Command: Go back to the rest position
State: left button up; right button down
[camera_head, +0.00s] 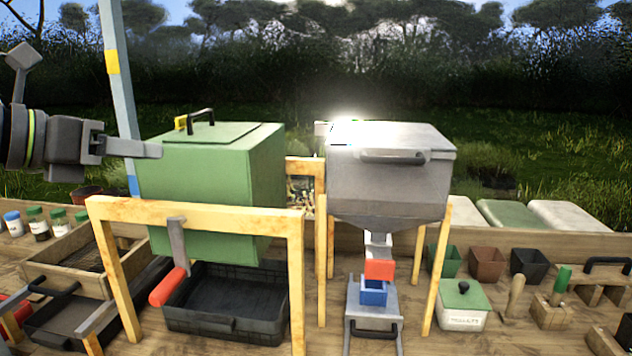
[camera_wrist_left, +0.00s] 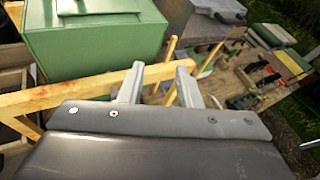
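My left gripper (camera_head: 150,149) comes in from the left at the height of the green bin's top. In the left wrist view its two fingers (camera_wrist_left: 160,80) stand apart with nothing between them. In the head view the fingertips overlap the left edge of the green bin (camera_head: 205,165). The bin also shows in the left wrist view (camera_wrist_left: 95,45), beyond the fingers, and they appear clear of it. The bin hangs in a wooden frame (camera_head: 200,211) with a red-handled lever (camera_head: 167,287) at its front. My right gripper is in neither view.
A pale blue post (camera_head: 121,90) rises beside my left gripper. A black tray (camera_head: 225,302) lies under the green bin. A grey metal hopper (camera_head: 385,185) stands right of it, above a blue box (camera_head: 373,292). Small pots and a lidded box (camera_head: 462,305) stand at right.

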pick_arm(q)
jog(key=s+d+f+g+h, duration=0.45)
jog(key=d+h, duration=0.35)
jog(key=h, duration=0.3)
jog(key=w+a+f+n+t+y, duration=0.1)
jog(key=a+f+n+t+y, duration=0.65)
jog(key=n, duration=0.65)
jog(key=w+a+f+n+t+y, duration=0.25)
jog(key=a+n+t+y, duration=0.35)
jog(key=n+t, duration=0.6)
jog(key=s+a+f+n+g+y, duration=0.3)
jog(key=f+n+g+y, duration=0.3)
jog(key=f, duration=0.5)
jog(key=s+a+f+n+g+y, duration=0.2)
jog(key=a+f+n+g+y, duration=0.15)
jog(key=f+n+y, duration=0.4)
jog(key=s+d+f+n+g+h, duration=0.1)
jog(key=s+d+f+g+h, duration=0.2)
jog(key=s+f+g, duration=0.65)
jog(key=s+d+f+n+g+h, duration=0.2)
jog(key=s+d+f+g, duration=0.15)
jog(key=s+f, duration=1)
notch_tip(320, 180, down, 26)
jog(key=a+g, duration=0.1)
jog(key=a, duration=0.1)
jog(key=s+d+f+g+h, duration=0.1)
jog(key=s+f, duration=1.3)
jog(key=shift+s, duration=0.2)
